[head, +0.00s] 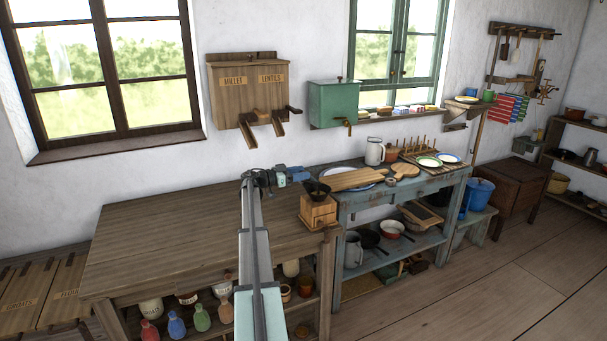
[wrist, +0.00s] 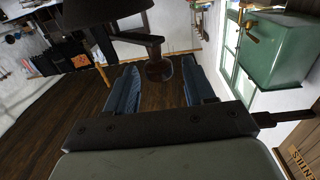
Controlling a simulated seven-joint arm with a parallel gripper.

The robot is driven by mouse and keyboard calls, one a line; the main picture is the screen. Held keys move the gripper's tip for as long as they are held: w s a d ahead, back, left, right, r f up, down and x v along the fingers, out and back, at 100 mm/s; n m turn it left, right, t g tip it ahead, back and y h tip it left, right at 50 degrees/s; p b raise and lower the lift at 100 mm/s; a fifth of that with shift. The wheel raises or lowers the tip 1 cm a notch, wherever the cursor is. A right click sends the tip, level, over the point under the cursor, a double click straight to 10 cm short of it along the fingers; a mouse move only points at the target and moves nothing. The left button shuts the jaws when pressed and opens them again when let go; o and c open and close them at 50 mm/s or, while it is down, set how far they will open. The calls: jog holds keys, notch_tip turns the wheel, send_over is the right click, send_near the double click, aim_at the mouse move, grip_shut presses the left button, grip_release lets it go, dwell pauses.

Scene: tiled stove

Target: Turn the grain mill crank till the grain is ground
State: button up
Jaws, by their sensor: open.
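The grain mill (head: 318,211) is a small wooden box with a dark hopper (head: 318,189) on top. It stands at the right end of the brown wooden counter. My gripper (head: 304,174) is just left of the hopper, at about its height. In the wrist view the dark crank arm (wrist: 137,38) reaches from the dark hopper (wrist: 104,11) to a round brown knob (wrist: 158,69). My open blue fingers (wrist: 160,78) lie on either side of the knob in the picture, with gaps on both sides. In the head view I cannot make out the crank clearly.
A cutting board (head: 352,179) and plates lie on the blue-grey table (head: 400,190) right of the mill. The millet and lentils dispenser (head: 248,92) and a green metal box (head: 335,103) hang on the wall behind. The counter's left part (head: 160,225) is clear.

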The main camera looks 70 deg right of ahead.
jog(key=shift+s+d, duration=0.5)
jog(key=shift+s, duration=0.05)
grip_shut()
dwell(0.4)
